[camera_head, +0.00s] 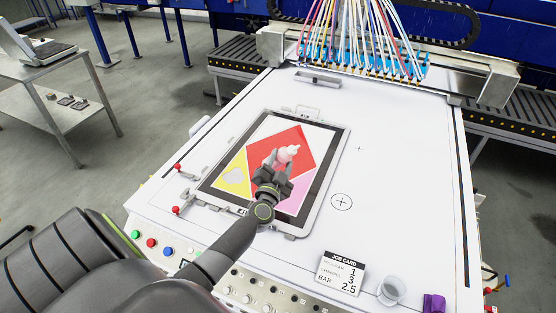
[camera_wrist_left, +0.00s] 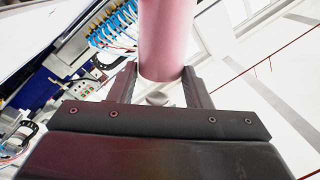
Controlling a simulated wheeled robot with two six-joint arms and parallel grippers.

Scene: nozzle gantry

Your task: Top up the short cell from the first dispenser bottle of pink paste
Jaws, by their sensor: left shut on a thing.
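My left gripper (camera_head: 275,172) is shut on a pink dispenser bottle (camera_head: 287,153) with a whitish end, held over the framed panel (camera_head: 338,150). In the left wrist view the bottle (camera_wrist_left: 167,38) rises between the two dark fingers of the gripper (camera_wrist_left: 158,88). The panel has a black border and coloured cells: a large red cell (camera_head: 299,137), a yellow cell (camera_head: 232,187) with a pale patch, a pink cell (camera_head: 297,190) and white areas. My arm and gripper hide part of the panel's near side. I cannot tell which cell is short. My right gripper is not in view.
The white table is clear right of the panel. A job card (camera_head: 340,272), a translucent cup (camera_head: 391,291) and a purple object (camera_head: 433,303) are near its front edge. A gantry (camera_head: 380,65) with many coloured tubes spans the back. Red-knobbed clamps (camera_head: 177,210) stand left of the panel.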

